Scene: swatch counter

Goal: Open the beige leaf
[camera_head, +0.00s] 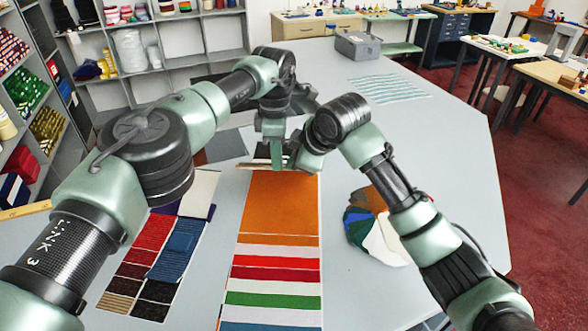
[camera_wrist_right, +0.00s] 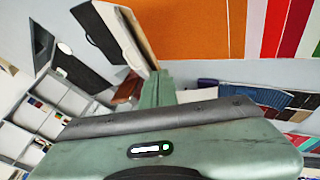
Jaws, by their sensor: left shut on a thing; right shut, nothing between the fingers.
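The long striped leaf set (camera_head: 282,215) lies on the counter with a broad orange panel at its far end. At that end the beige leaf (camera_head: 252,167) shows as a thin raised edge. In the right wrist view the leaf (camera_wrist_right: 143,36) stands tilted, nearly edge-on, beside the orange panel. My left gripper (camera_head: 273,158) is shut at this leaf, which it seems to hold; the contact is partly hidden. My right gripper (camera_head: 297,160) is shut and empty, close beside the left one. Its fingers (camera_wrist_right: 158,85) are near the leaf's lower end; I cannot tell if they touch it.
A multicoloured swatch card (camera_head: 165,250) lies to the left. A fan of coloured samples (camera_head: 375,228) lies to the right. A grey bin (camera_head: 358,45) and a striped pale cloth (camera_head: 388,90) are farther back. The counter's right side is mostly clear.

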